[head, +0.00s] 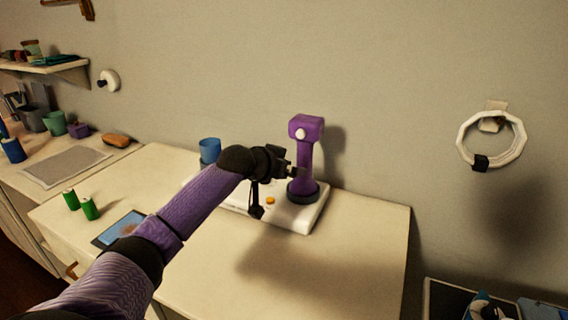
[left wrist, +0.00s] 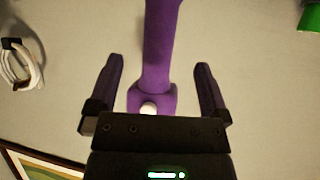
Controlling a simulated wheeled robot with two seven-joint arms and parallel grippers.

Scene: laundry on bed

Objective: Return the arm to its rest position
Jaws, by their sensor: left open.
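My left arm (head: 190,205) reaches in from the lower left over the table, its purple sleeve ending in a black wrist. My left gripper (head: 274,182) is in front of a purple upright device (head: 305,155) with a white round knob, standing on a white base (head: 310,213). In the left wrist view my left gripper (left wrist: 158,65) is open, its two black fingers spread apart. The purple device (left wrist: 160,45) shows in line with the gap between them; I see no contact with the fingers. My right gripper is not in view.
The table (head: 330,270) is bare at front right. A blue cup (head: 209,149), two green cylinders (head: 80,204) and a blue-screened tablet (head: 119,228) are near the arm. A side counter (head: 110,165) holds cups. A white ring (head: 492,140) hangs on the wall.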

